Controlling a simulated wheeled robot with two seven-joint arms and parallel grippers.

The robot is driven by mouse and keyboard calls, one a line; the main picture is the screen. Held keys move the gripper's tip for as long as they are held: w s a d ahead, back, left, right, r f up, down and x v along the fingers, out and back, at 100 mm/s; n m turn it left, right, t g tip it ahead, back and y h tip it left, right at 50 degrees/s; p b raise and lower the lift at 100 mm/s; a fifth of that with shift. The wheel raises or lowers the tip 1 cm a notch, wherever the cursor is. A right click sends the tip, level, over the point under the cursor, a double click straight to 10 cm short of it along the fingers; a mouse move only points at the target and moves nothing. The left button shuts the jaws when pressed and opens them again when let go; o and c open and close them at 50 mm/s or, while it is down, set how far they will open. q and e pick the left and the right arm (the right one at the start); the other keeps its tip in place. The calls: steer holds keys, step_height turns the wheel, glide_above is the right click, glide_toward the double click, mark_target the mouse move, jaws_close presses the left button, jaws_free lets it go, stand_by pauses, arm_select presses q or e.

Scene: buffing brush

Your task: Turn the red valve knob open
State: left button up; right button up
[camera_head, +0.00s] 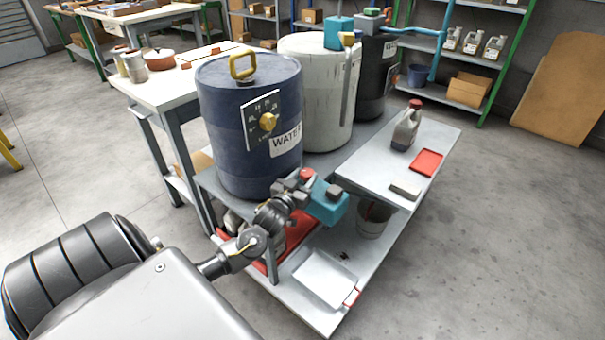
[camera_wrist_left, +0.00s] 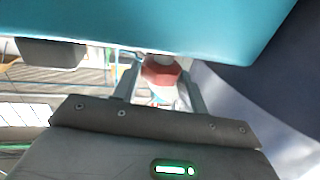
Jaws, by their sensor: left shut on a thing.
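The red valve knob (camera_head: 306,174) sits low in front of the dark blue drum, next to a teal block (camera_head: 326,204). In the left wrist view the knob (camera_wrist_left: 161,71) is between my gripper's fingers, and the teal block (camera_wrist_left: 150,25) fills the top, hiding part of the view. My left gripper (camera_head: 300,183) is shut on the knob; its fingertips are small and partly hidden in the head view. How far the knob is turned cannot be told. My right gripper is not in view.
A jug (camera_head: 406,126) and a red tray (camera_head: 427,162) are on the right shelf. Open floor lies right.

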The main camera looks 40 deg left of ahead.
arm_select(q)
steer(key=n+g+y+p, duration=0.1)
steer(key=n+y, duration=0.1)
steer(key=d+n+g+y+p, duration=0.1)
steer(key=y, duration=0.2)
steer(key=shift+w+n+y+p, duration=0.15)
steer(key=shift+n+y+p, duration=0.15)
steer(key=shift+n+p, duration=0.1)
steer(key=shift+n+g+y, duration=0.7)
steer(key=shift+g+y, duration=0.1)
steer(key=shift+y, duration=0.1)
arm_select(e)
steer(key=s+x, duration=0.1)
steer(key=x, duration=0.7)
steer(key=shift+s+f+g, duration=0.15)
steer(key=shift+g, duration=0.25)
arm_select(q)
steer(key=o, duration=1)
steer(key=shift+c, duration=0.2)
steer(key=shift+d, duration=0.1)
